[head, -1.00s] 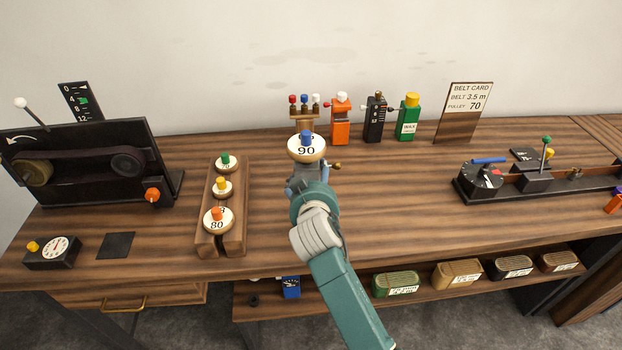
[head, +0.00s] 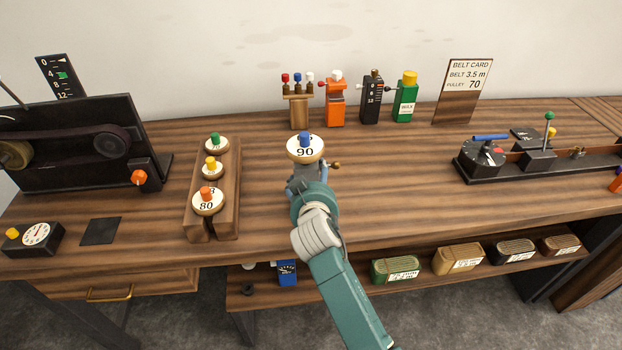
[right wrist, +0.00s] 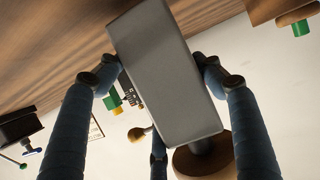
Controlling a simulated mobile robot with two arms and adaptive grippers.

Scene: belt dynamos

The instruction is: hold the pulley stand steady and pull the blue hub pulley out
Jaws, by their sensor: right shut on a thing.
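The blue hub pulley (head: 305,149), a pale disc marked 90, sits level on top of a grey block (head: 309,170) with a brass knob at its side. My right gripper (head: 306,187) is shut on this grey block, above the table. In the right wrist view the grey block (right wrist: 165,75) fills the space between the fingers (right wrist: 155,78), and the pulley's wooden disc (right wrist: 203,160) shows at its far end on a short stem. The wooden pulley stand (head: 230,190) is on the table to the left, holding green, yellow and orange hub pulleys. My left gripper is not in view.
A black belt machine (head: 75,145) and a dial box (head: 35,238) stand at the left. Small coloured tools and a belt card (head: 463,92) line the back. A black rig (head: 530,165) is at the right. The table between the held block and the rig is clear.

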